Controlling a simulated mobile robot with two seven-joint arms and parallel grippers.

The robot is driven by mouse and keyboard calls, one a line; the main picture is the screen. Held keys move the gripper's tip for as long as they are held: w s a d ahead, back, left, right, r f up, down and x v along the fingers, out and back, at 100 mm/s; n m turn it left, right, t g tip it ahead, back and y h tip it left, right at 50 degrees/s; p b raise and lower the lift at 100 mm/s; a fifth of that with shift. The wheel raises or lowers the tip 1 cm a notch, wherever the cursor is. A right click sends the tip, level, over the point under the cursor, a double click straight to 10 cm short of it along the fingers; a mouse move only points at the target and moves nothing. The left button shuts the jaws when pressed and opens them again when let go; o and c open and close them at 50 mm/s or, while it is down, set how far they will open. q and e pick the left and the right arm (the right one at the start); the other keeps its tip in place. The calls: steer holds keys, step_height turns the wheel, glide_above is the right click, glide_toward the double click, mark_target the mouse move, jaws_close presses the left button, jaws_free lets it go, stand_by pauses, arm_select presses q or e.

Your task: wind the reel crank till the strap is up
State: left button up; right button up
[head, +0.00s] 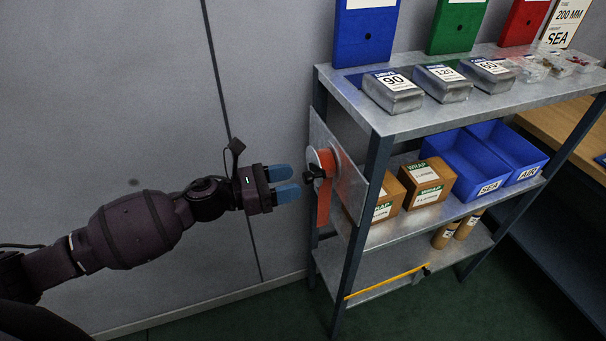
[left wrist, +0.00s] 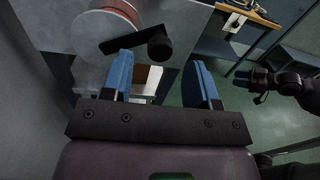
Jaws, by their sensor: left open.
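The strap reel (head: 328,160) is mounted on a grey plate at the left end of the shelf rack, with an orange strap (head: 324,208) hanging below it. Its black crank (head: 314,174) sticks out toward my left gripper (head: 287,182). That gripper is open and empty, its blue fingertips just short of the crank. In the left wrist view, the reel (left wrist: 100,35) is at upper left. The crank knob (left wrist: 159,47) shows between and just beyond the fingertips, with no visible contact. My right gripper (left wrist: 241,78) shows small at the right; its opening is unclear.
The rack's top shelf (head: 345,88) carries grey blocks and upright coloured boards. Cartons (head: 428,182) and blue bins (head: 470,165) stand on the middle shelf. A yellow bar (head: 385,283) runs along the lower shelf. The wall left of the rack is bare.

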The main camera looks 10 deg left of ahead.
mark_target(304, 178)
arm_select(q)
steer(key=shift+x, duration=1.8)
jaws_close()
